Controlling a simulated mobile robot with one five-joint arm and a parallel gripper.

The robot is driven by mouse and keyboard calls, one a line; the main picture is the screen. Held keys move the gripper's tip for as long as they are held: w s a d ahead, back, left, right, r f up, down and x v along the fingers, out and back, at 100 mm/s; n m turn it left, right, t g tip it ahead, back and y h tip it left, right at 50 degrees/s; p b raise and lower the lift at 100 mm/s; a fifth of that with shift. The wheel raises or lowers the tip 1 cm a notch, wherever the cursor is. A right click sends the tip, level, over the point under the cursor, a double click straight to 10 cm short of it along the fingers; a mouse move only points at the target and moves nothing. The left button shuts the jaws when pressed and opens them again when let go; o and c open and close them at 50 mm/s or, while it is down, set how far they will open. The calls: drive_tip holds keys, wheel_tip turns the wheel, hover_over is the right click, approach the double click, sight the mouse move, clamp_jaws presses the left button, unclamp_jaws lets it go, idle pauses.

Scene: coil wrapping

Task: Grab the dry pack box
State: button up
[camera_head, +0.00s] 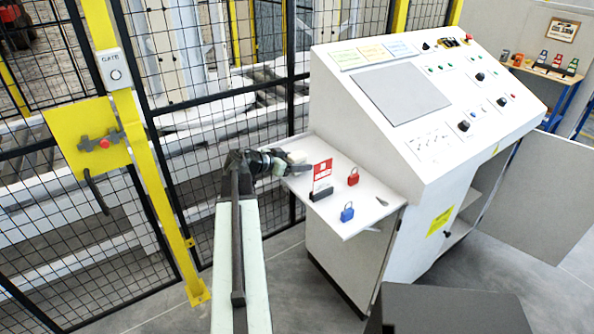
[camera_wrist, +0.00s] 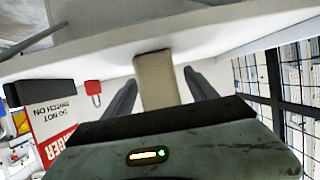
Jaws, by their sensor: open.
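The dry pack box, a small beige block, lies between the fingers of my gripper in the wrist view (camera_wrist: 155,80). In the head view it is a small pale block (camera_head: 297,157) at the far left corner of the white side shelf (camera_head: 372,222). My gripper (camera_wrist: 160,76) is open, with one dark finger on each side of the box. A gap shows beside the box on both sides. In the head view my gripper (camera_head: 290,163) is at the shelf's left edge, and its fingers are small and partly hidden.
A red and white sign (camera_head: 322,174) in a black stand is just right of my gripper. A red padlock (camera_head: 353,176) and a blue padlock (camera_head: 347,212) are on the shelf. The control desk (camera_head: 440,110) rises behind. A black mesh fence (camera_head: 215,100) runs along the left.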

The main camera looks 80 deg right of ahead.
drive_tip(key=shift+c, duration=0.3)
clamp_jaws()
drive_tip(key=shift+r, duration=0.15)
